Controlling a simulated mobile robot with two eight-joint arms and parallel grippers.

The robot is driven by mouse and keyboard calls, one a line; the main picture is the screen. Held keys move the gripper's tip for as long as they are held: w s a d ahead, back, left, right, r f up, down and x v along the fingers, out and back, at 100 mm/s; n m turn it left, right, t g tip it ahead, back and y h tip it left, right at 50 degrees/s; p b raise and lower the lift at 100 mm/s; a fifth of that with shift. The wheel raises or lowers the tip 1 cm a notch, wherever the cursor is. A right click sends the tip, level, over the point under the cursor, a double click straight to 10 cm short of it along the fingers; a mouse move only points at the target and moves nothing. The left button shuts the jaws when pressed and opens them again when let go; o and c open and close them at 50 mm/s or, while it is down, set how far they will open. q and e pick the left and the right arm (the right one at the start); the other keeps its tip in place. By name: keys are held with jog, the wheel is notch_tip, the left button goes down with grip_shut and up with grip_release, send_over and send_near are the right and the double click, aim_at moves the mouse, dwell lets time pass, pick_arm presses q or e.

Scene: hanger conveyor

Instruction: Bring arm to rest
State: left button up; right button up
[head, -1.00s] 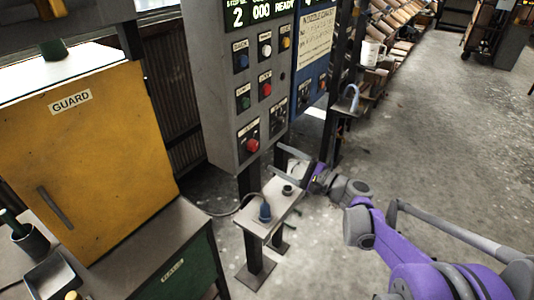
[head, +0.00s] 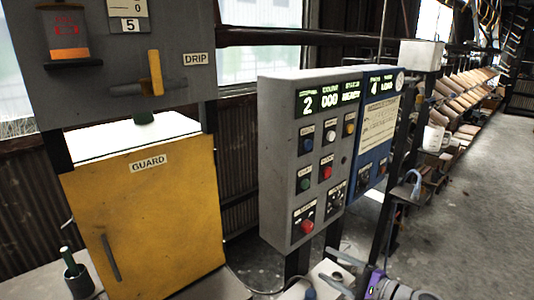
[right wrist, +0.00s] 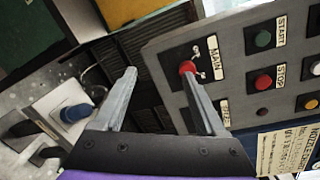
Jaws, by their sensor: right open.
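My right gripper (head: 329,266) is at the bottom of the head view, in front of the lower part of the grey control panel (head: 275,150) and over a small pale stand. Its purple and grey wrist is cut off by the lower edge. In the right wrist view the two fingers of the gripper (right wrist: 163,75) are spread apart with nothing between them. The right finger overlaps the red MAIN knob (right wrist: 187,68) in that picture; I cannot tell whether they touch. My left gripper is not in view.
A yellow GUARD door (head: 150,225) stands at the left. A blue panel (head: 372,135) adjoins the grey one. A blue knob (right wrist: 75,112) sits on the pale stand beside the left finger. Shelves of brown parts (head: 470,95) line the back right; the floor (head: 470,230) at right is clear.

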jog(key=s+a+f+n+g+h+p, duration=0.1)
jog(key=s+a+f+n+g+h, duration=0.2)
jog(key=s+a, duration=0.35)
jog(key=s+d+f+n+g+h+p, duration=0.1)
jog(key=s+d+f+n+g+h, duration=0.1)
jog(key=s+n, duration=0.4)
jog(key=s+d+f+n+g+h+p, duration=0.2)
jog(key=s+f+n+h, duration=0.2)
jog(key=s, duration=0.8)
jog(key=shift+s+d+n+h, duration=0.15)
jog(key=shift+s+n+h, duration=0.05)
jog(key=shift+n+h, duration=0.8)
jog(key=shift+f, duration=0.1)
